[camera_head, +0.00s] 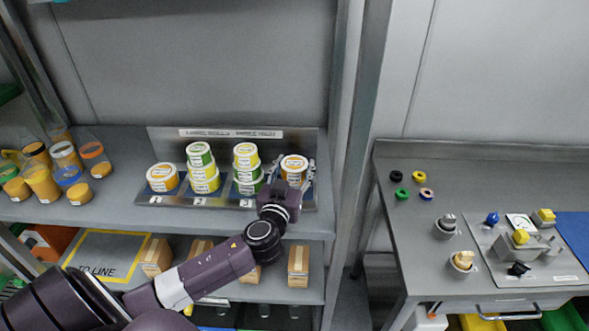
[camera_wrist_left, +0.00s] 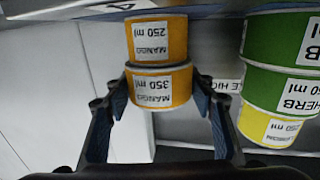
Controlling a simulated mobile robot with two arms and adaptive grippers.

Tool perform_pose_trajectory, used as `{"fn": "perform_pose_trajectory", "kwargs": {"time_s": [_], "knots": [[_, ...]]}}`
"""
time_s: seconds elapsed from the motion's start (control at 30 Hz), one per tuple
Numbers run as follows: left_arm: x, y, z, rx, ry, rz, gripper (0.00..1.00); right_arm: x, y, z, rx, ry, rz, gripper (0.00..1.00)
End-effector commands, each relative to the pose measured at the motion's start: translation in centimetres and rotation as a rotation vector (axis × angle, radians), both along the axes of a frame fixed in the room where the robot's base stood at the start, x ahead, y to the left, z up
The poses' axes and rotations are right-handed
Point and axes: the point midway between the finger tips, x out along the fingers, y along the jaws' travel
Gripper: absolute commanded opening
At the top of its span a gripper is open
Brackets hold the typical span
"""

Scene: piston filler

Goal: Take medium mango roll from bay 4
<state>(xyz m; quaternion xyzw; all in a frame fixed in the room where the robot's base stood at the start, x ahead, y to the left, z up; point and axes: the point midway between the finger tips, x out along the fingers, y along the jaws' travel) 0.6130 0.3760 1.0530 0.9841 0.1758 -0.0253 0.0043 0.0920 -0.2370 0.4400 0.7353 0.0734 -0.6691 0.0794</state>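In bay 4 of the angled rack (camera_head: 230,133), an orange mango tub (camera_head: 294,163) with a white lid sits at the right end. The left wrist view, which is upside down, shows two mango tubs stacked there. The one marked 350 ml (camera_wrist_left: 160,84) rests on the smaller 250 ml one (camera_wrist_left: 157,38). My left gripper (camera_head: 291,177) reaches in from the front. Its open fingers (camera_wrist_left: 160,95) stand on both sides of the 350 ml tub, very close to it. In the head view my gripper hides the lower tub. My right gripper is out of view.
Green and yellow tubs (camera_head: 246,156) are stacked just left of bay 4; herb tubs (camera_wrist_left: 280,90) show close beside my finger. More stacked tubs (camera_head: 202,154) and a mango tub (camera_head: 162,177) stand further left. A shelf post (camera_head: 350,130) rises at the right.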

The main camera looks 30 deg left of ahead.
Motion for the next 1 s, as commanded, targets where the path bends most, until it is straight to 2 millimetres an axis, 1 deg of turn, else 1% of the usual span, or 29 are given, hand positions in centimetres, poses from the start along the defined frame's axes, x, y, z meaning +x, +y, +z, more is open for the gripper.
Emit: {"fn": "perform_pose_trajectory", "kwargs": {"time_s": [0.03, 0.23, 0.5, 0.67, 0.77, 0.87, 0.97, 1.0], "knots": [[0.0, 0.0, 0.0, 0.000, 0.000, 0.000, 0.42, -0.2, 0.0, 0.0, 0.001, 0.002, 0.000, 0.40], [0.0, 0.0, 0.0, 0.000, 0.000, 0.000, 0.21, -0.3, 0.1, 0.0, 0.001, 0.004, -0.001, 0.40], [0.0, 0.0, 0.3, 0.001, -0.003, 0.000, 0.21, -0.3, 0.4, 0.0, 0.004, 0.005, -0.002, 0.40], [0.1, 0.0, 1.4, 0.000, -0.005, 0.000, 0.21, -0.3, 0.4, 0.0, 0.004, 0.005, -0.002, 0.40], [0.0, 0.0, 2.8, 0.001, -0.007, 0.000, 0.21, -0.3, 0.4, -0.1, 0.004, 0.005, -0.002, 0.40], [0.0, 0.0, 5.0, 0.000, -0.011, 0.000, 0.21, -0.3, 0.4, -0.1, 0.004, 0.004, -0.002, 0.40], [0.1, 0.0, 7.9, -0.001, -0.013, 0.000, 0.21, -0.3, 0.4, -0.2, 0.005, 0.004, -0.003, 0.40], [0.0, 0.0, 9.1, 0.000, -0.014, -0.002, 0.21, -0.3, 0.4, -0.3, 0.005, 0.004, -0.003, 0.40]]}}
